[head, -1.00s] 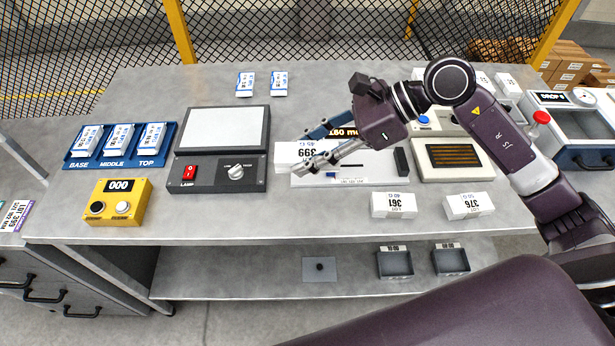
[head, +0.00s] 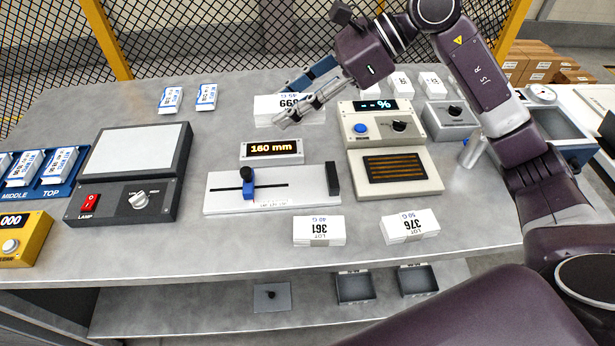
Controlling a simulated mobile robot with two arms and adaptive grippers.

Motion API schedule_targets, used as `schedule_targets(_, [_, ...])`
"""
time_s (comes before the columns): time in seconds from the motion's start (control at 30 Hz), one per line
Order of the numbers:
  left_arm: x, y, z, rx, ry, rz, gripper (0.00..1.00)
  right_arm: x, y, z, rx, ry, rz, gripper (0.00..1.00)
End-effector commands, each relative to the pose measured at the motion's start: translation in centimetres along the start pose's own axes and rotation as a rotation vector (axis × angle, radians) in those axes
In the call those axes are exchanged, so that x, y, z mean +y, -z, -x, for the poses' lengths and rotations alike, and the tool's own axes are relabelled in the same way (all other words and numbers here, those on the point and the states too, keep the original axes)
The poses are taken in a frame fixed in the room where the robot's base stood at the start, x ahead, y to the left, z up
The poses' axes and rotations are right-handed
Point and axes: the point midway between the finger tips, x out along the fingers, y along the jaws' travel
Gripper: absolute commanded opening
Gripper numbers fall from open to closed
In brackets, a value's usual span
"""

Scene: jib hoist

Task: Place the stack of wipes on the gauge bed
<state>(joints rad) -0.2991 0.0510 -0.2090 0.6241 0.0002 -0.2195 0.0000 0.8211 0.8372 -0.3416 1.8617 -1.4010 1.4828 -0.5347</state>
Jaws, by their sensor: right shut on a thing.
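My right gripper (head: 281,106) is shut on a white stack of wipes (head: 307,117) with an upside-down label that seems to read 399. It appears to hold the stack above the table, behind the display in the picture; the exact height is hard to tell. The gauge bed (head: 222,200) is a pale flat plate with a blue slider (head: 249,189) on a slot left of its middle and a dark block (head: 333,179) at its right end. No stack lies on it. Its display (head: 272,150) reads 160 mm. My left gripper is not in view.
Stacks labelled 361 (head: 318,231) and 376 (head: 409,226) lie in front. A lamp box (head: 125,170) stands left. A device with a slatted pad (head: 400,172) stands right. Small white packs (head: 402,82) lie at the back. The table in front of the bed is partly clear.

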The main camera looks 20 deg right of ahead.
Motion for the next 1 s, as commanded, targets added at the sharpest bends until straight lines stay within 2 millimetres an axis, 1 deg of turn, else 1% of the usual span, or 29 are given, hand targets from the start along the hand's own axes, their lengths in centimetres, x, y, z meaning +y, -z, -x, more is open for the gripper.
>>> schedule_targets(0.03, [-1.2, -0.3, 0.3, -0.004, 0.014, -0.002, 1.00, 0.1, 0.8, -0.6, 0.001, -0.004, -0.004, 0.11])
schedule_targets(0.1, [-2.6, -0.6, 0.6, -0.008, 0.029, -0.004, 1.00, 0.2, 1.9, -1.5, 0.002, -0.005, -0.005, 0.11])
schedule_targets(0.2, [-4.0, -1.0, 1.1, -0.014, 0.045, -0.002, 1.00, 0.2, 3.8, -2.9, 0.002, -0.005, -0.007, 0.11])
schedule_targets(0.3, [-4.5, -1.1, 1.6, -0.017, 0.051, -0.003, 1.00, 0.2, 5.8, -4.4, 0.002, -0.004, -0.007, 0.11])
schedule_targets(0.4, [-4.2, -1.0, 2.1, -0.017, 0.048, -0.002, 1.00, 0.2, 7.9, -6.0, 0.001, -0.005, -0.008, 0.11])
schedule_targets(0.5, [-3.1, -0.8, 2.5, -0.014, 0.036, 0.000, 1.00, 0.1, 9.6, -7.3, 0.000, -0.002, -0.006, 0.11])
schedule_targets(0.6, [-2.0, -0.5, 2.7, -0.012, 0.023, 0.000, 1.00, 0.1, 10.8, -8.3, -0.001, -0.001, -0.003, 0.11])
schedule_targets(0.67, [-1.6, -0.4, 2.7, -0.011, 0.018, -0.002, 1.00, 0.0, 11.3, -8.6, -0.001, 0.001, -0.001, 0.11])
schedule_targets(0.77, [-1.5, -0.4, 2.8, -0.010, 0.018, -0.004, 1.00, 0.0, 11.9, -9.0, 0.000, 0.000, -0.002, 0.11])
schedule_targets(1.0, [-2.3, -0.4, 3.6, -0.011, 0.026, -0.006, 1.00, 0.1, 14.5, -11.1, -0.002, 0.000, -0.003, 0.11])
